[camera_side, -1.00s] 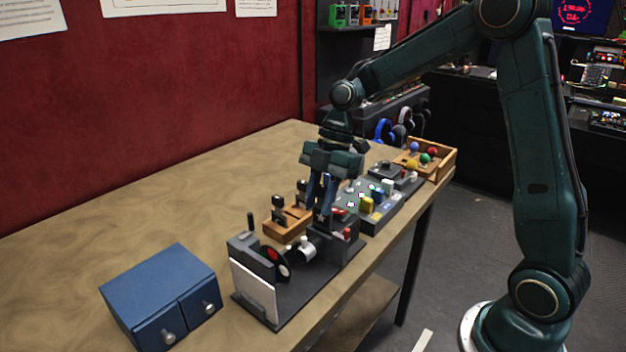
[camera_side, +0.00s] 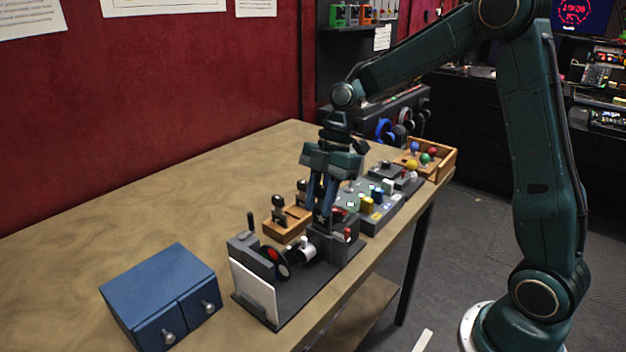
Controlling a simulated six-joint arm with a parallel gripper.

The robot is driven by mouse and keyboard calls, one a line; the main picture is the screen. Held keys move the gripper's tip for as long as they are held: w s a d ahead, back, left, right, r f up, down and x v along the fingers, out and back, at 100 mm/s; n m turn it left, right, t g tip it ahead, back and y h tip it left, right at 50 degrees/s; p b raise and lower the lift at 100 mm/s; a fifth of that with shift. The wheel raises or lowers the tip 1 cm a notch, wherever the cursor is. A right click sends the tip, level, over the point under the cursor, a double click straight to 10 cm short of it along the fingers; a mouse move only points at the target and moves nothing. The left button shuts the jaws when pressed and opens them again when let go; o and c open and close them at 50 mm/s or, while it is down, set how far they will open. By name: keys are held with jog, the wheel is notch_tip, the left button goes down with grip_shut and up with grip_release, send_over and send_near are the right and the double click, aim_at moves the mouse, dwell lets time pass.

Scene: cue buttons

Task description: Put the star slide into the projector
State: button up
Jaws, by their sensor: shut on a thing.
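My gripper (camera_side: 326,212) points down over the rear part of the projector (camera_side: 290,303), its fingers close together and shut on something. What it holds is mostly hidden between the fingers and the projector; I take it to be a slide, but its picture cannot be seen. The projector is a dark grey unit with a white screen, a red and black disc and a light lens. A wooden slide rack (camera_side: 287,236) stands just behind it and holds dark slides with pale marks, too small to tell a star.
A blue two-drawer box (camera_side: 160,295) sits at the front left. A grey button panel (camera_side: 385,210) and a wooden tray of coloured balls (camera_side: 440,165) lie to the right.

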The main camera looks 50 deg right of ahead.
aim_at(320, 232)
jog(key=shift+f, duration=2.65)
dwell(1.4)
jog(key=o, duration=1.1)
jog(key=shift+c, duration=0.2)
jog(key=shift+o, duration=0.3)
jog(key=shift+s, duration=0.1)
jog(key=shift+r, duration=3.55)
